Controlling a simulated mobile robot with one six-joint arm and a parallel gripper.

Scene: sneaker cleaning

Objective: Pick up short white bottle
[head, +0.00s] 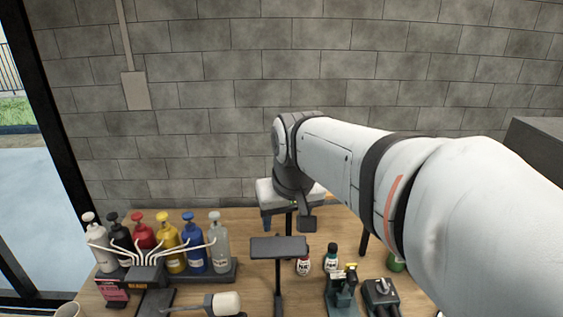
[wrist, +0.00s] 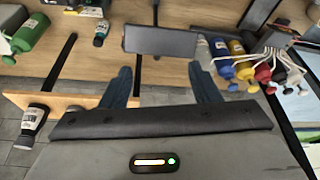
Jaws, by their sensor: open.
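A short white bottle (head: 303,266) with dark lettering and a dark cap stands on the wooden table, just right of a black T-shaped stand (head: 278,247) in the head view. A similar small bottle (head: 331,258) with a dark cap and white label stands to its right. My gripper (head: 287,223) is open and empty, above the table behind the stand. In the wrist view, its two fingers (wrist: 162,85) are spread, with the stand's black plate beyond them. A small bottle (wrist: 101,33) shows left of that plate; I cannot tell which one it is.
Pump bottles (head: 170,243) in several colours fill a rack at the left. A brush (head: 222,304) and dark green and black tools (head: 341,290) lie near the front. A green bottle (wrist: 28,35) and a dark bottle (wrist: 33,125) show in the wrist view.

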